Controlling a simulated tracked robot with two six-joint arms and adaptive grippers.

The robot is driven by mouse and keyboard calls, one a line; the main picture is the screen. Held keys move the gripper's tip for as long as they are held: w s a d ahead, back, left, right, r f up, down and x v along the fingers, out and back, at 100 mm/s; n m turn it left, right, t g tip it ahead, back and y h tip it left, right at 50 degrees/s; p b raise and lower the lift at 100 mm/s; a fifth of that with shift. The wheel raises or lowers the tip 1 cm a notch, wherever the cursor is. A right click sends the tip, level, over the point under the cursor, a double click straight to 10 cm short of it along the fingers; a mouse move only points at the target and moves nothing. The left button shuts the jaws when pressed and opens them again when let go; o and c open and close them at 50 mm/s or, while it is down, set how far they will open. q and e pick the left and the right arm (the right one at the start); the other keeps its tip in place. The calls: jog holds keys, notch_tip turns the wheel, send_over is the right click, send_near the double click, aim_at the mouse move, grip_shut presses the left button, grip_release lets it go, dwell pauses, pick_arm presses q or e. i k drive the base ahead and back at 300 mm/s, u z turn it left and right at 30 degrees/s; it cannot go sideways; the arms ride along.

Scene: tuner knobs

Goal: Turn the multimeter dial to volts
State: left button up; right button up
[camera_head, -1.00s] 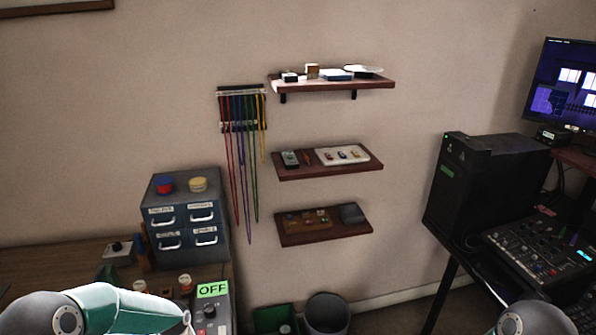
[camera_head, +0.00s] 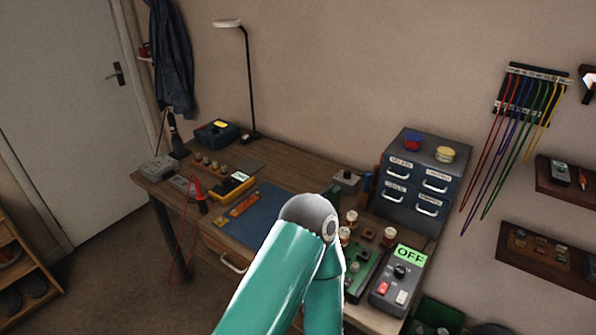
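A yellow-edged handheld meter (camera_head: 232,187), which looks like the multimeter, lies on the wooden workbench (camera_head: 292,165), left of the blue mat (camera_head: 262,212). Its small pale display is lit, but its dial is too small to read. A red probe (camera_head: 198,190) with a red lead is beside it. A grey box (camera_head: 398,282) with a green OFF display, a black knob and red and white switches sits at the bench's right end. One of my teal arms rises from the bottom centre and covers part of the bench. Neither gripper shows.
A grey drawer cabinet (camera_head: 419,182) stands at the bench's back right. A lamp (camera_head: 249,85) stands at the back left. Several small jars and a green board (camera_head: 362,268) crowd the right end. Open floor (camera_head: 110,275) lies left of the bench.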

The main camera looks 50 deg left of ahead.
aim_at(226, 181)
jog(key=z, duration=1)
jog(key=i, duration=0.15)
jog(key=u, duration=2.95)
jog(key=k, duration=0.9)
jog(key=u, duration=0.2)
jog(key=i, duration=0.9)
jog(key=u, duration=0.15)
jog(key=k, duration=0.25)
jog(key=u, duration=0.05)
